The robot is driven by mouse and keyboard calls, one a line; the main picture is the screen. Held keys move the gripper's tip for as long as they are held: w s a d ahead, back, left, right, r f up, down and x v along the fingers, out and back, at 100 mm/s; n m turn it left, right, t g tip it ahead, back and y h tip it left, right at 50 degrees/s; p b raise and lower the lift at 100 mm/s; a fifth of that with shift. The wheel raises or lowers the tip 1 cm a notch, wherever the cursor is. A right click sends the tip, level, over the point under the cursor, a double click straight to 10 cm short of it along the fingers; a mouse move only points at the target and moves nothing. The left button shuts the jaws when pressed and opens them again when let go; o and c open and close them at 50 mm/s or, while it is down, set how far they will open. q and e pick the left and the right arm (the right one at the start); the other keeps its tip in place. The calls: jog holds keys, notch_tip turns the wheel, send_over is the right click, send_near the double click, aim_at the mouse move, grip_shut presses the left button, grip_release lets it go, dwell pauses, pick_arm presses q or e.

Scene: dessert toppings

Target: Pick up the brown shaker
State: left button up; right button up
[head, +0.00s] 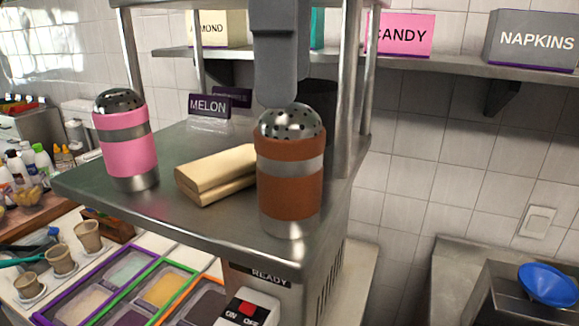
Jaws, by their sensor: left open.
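The brown shaker (290,187) stands upright near the front right corner of the metal shelf (150,218). It has a silver band, a silver base and a domed, perforated metal lid. My left gripper (277,98) comes down from the top of the head view, directly over the shaker's lid. It is open with nothing held. Its lower end overlaps the top of the lid in the picture; I cannot tell whether they touch. The far finger is not clearly visible. My right gripper is out of view.
A pink shaker (126,145) stands at the shelf's left end. A folded tan cloth (215,175) lies just left of the brown shaker. A melon sign (209,106) stands behind. A metal post (352,90) rises close behind on the right. Topping trays (160,290) lie below.

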aim_at(290, 168)
pick_arm(q)
notch_tip(290, 168, down, 3)
jog(key=shift+r, duration=0.2)
jog(key=shift+f, duration=0.4)
jog(key=shift+f+p, duration=0.35)
jog(key=shift+f, duration=0.35)
